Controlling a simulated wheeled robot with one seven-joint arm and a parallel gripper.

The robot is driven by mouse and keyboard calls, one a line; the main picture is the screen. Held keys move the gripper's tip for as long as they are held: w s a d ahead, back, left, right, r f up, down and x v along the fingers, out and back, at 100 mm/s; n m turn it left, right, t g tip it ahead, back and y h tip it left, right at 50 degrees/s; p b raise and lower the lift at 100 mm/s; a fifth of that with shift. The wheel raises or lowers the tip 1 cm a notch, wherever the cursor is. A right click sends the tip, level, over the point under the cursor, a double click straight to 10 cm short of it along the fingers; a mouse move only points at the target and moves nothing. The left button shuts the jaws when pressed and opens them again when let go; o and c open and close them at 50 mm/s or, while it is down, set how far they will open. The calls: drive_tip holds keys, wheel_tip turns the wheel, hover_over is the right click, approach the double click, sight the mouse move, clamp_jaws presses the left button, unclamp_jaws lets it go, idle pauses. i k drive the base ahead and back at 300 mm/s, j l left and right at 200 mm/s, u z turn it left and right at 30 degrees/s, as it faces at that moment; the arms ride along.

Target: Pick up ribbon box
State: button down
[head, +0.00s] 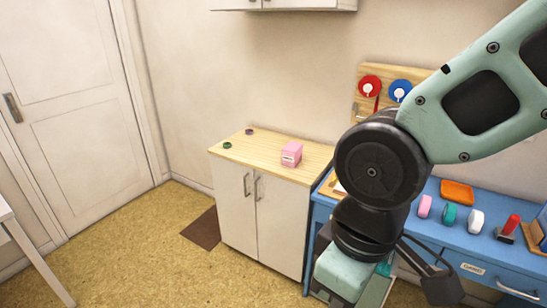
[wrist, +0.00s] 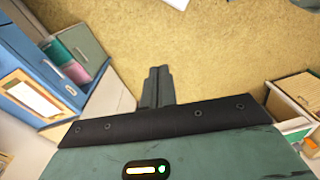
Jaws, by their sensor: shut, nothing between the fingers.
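A small pink box (head: 291,153) with a pale label on its front stands on the wooden top of a white cabinet (head: 262,212) in the head view. It is the only box of that kind I see, and I take it for the ribbon box. My gripper (wrist: 157,78) shows in the wrist view with its fingers together and nothing between them, above the yellowish floor. In the head view my gripper's body hangs low in front of the blue desk, right of the cabinet and well apart from the box; its fingertips are hidden there.
Two small rolls, one green (head: 227,145) and one dark (head: 249,131), lie left on the cabinet top. The blue desk (head: 480,262) holds pink, teal and white rolls, a red-handled stamp (head: 510,228) and an orange tray (head: 456,191).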

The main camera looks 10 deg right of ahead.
sight(292, 152)
drive_tip(key=i+z, duration=0.2)
drive_tip(key=i+j, duration=0.3)
drive_tip(key=i, duration=0.2)
drive_tip(key=i+j, duration=0.25)
drive_tip(key=i, duration=0.25)
drive_tip(key=i+j+z, duration=0.1)
drive_tip(key=i+j, duration=0.2)
drive_tip(key=i, duration=0.15)
drive_tip(key=i+j, duration=0.35)
drive_tip(key=i, duration=0.15)
